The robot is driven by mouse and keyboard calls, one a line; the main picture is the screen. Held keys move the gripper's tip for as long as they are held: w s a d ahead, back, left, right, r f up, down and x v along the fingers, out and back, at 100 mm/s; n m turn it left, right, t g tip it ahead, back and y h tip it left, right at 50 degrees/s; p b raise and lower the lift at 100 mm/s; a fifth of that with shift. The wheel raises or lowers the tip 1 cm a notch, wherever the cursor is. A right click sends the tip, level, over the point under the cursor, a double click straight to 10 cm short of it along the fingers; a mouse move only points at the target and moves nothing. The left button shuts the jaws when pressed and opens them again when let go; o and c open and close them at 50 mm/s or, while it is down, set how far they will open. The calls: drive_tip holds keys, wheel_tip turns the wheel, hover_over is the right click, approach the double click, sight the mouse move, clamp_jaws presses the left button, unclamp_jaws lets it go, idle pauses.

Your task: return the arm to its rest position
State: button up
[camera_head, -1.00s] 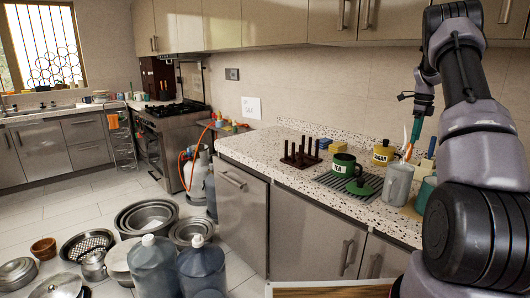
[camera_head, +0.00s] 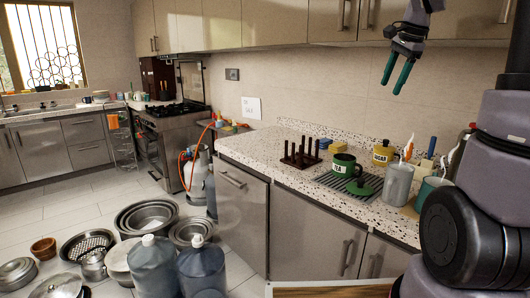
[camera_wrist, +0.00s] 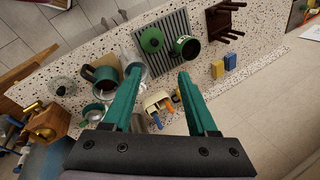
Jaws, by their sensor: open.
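My gripper (camera_head: 396,75) hangs high above the counter in the head view, in front of the wall below the upper cabinets. Its green fingers point down, are spread apart and hold nothing. The wrist view shows the same open gripper (camera_wrist: 165,100) with the counter far below it. My arm rises along the right side of the head view.
The speckled counter (camera_head: 250,150) holds a green mug (camera_head: 344,165), a yellow jar (camera_head: 382,153), a grey pitcher (camera_head: 397,185) and a dark peg rack (camera_head: 301,155). Upper cabinets (camera_head: 275,22) are close to the gripper. Pots and water bottles (camera_head: 155,265) stand on the floor.

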drive_tip(key=s+a+n+t, duration=0.1)
drive_tip(key=s+a+n, duration=0.2)
drive_tip(key=s, duration=0.4)
drive_tip(key=s+a+f+n+t, duration=0.1)
drive_tip(key=s+a+n, duration=0.3)
drive_tip(key=s, duration=0.4)
drive_tip(key=s+a+f+n+t+y, duration=0.1)
drive_tip(key=s+a+n, duration=0.3)
drive_tip(key=s, duration=0.3)
drive_tip(key=shift+s+a, duration=0.15)
drive_tip(key=shift+a, duration=0.35)
